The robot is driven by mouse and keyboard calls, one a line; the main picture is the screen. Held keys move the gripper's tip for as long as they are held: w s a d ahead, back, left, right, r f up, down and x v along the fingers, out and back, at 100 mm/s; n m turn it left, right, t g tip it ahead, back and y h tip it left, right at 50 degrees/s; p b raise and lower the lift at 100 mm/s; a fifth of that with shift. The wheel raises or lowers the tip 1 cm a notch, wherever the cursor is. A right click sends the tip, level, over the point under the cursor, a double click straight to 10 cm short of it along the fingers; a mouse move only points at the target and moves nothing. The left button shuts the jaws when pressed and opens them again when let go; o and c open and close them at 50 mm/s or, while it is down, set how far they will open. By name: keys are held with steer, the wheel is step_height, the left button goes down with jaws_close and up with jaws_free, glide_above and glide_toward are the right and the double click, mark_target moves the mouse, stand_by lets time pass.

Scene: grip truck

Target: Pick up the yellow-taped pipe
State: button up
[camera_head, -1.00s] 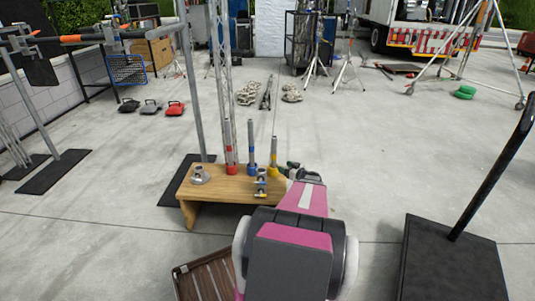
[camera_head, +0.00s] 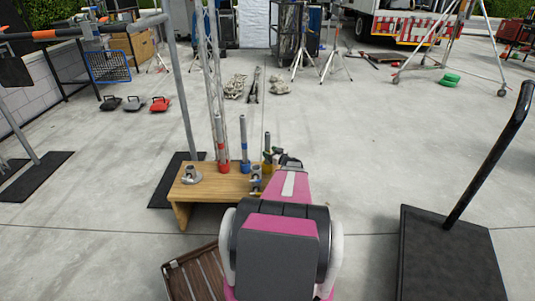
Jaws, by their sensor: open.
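The yellow-taped pipe (camera_head: 267,144) stands upright at the right end of a small wooden bench (camera_head: 208,190), with yellow tape near its foot. My gripper (camera_head: 275,155) is open at the end of my pink and grey arm. It is at or just beside the pipe's lower part, and its fingers are small and partly hidden. I cannot tell whether they are around the pipe or touching it. A blue-taped pipe (camera_head: 244,140) and a red-taped pipe (camera_head: 220,140) stand to its left on the bench.
Metal clamps (camera_head: 191,174) sit on the bench, another (camera_head: 256,180) near its front edge. A brown slatted crate (camera_head: 195,275) lies low in front. A black cart (camera_head: 445,255) with a tall handle stands at right.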

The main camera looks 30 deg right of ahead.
steer(key=x, duration=0.4)
steer(key=shift+w+f, duration=0.1)
steer(key=c, duration=1.1)
steer(key=shift+c, duration=0.2)
